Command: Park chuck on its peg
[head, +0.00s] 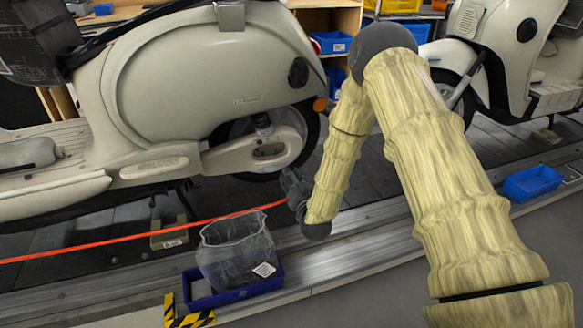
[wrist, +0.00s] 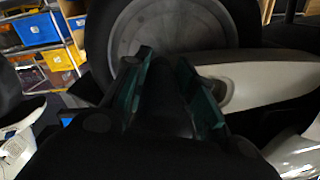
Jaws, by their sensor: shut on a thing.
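My gripper (head: 293,187) is low beside the rear wheel (head: 262,140) of the near cream scooter (head: 200,75). In the wrist view its two green-edged fingers (wrist: 166,72) are shut on a dark thing, taken to be the chuck (wrist: 172,100), whose shape is hard to make out. A taut orange-red hose (head: 140,235) runs from the left edge to my gripper. The wheel also shows in the wrist view (wrist: 185,30), just beyond the fingertips. I cannot make out the peg in either view.
A blue bin (head: 235,295) with a clear bag (head: 237,250) stands below my gripper, near a yellow-black striped block (head: 188,318). Another blue bin (head: 532,183) is at the right. A second scooter (head: 490,50) stands behind my arm. Slat conveyor floor (head: 400,180) lies between the scooters.

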